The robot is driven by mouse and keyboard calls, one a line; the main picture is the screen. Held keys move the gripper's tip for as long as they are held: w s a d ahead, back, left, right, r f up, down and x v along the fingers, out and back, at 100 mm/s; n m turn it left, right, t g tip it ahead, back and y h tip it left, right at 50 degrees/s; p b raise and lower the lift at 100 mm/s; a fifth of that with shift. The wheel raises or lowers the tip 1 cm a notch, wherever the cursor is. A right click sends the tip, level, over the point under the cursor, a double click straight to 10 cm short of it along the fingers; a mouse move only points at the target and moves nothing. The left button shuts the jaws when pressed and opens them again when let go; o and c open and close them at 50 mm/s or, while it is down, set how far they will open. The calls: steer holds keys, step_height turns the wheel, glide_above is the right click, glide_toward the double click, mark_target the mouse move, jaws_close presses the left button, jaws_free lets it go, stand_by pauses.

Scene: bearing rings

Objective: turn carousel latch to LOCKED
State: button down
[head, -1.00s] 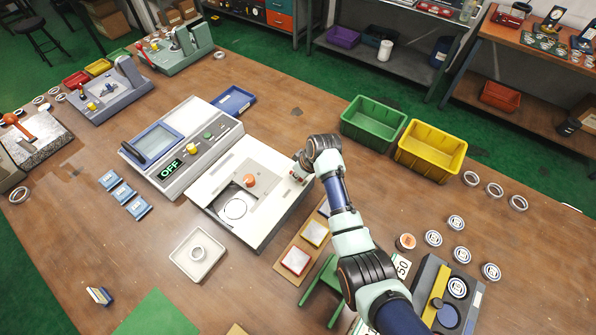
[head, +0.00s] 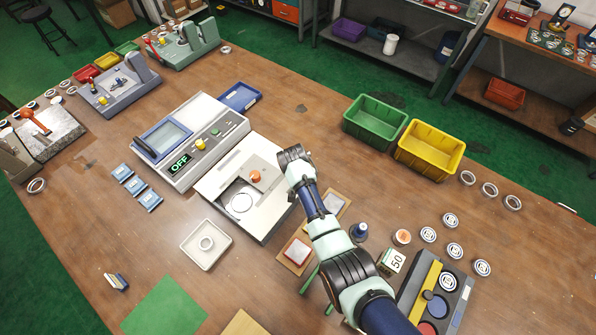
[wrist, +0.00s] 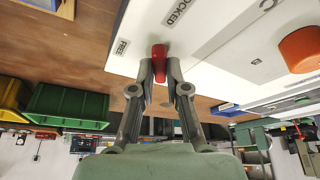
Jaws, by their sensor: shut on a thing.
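The white carousel unit (head: 268,218) stands mid-table in the head view, with an orange knob (head: 255,176) over a recess. In the wrist view its white top shows FREE (wrist: 121,47) and LOCKED (wrist: 181,11) labels, with the orange knob at the right. The red latch handle (wrist: 158,52) is at the edge of the white top, near the FREE label and below the LOCKED label in the picture. My gripper (wrist: 159,70) is shut on this red handle. In the head view my wrist hides the latch and fingertips.
The grey control console (head: 215,150) with a green OFF display adjoins the unit. Green (head: 375,122) and yellow (head: 428,151) bins stand behind my arm to the right. A white tray (head: 190,252) with a ring lies in front. Clear table lies beyond the unit.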

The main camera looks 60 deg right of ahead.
steer(key=m+b, duration=0.1)
steer(key=m, duration=0.1)
steer(key=m+g+b, duration=0.1)
steer(key=m, duration=0.1)
steer(key=shift+w+a+f+g, duration=0.1)
steer(key=shift+w+f+g, duration=0.05)
steer(key=shift+w+g, duration=0.2)
steer(key=shift+w+m+g+b, duration=0.15)
steer(key=shift+m+g+b, duration=0.2)
steer(key=shift+m+b, duration=0.75)
steer(key=shift+m, duration=0.3)
steer(key=c, duration=1.2)
jaws_free()
steer(key=shift+o, duration=0.2)
steer(key=shift+r, duration=0.2)
steer(key=v, duration=1.2)
steer(key=shift+w, duration=0.15)
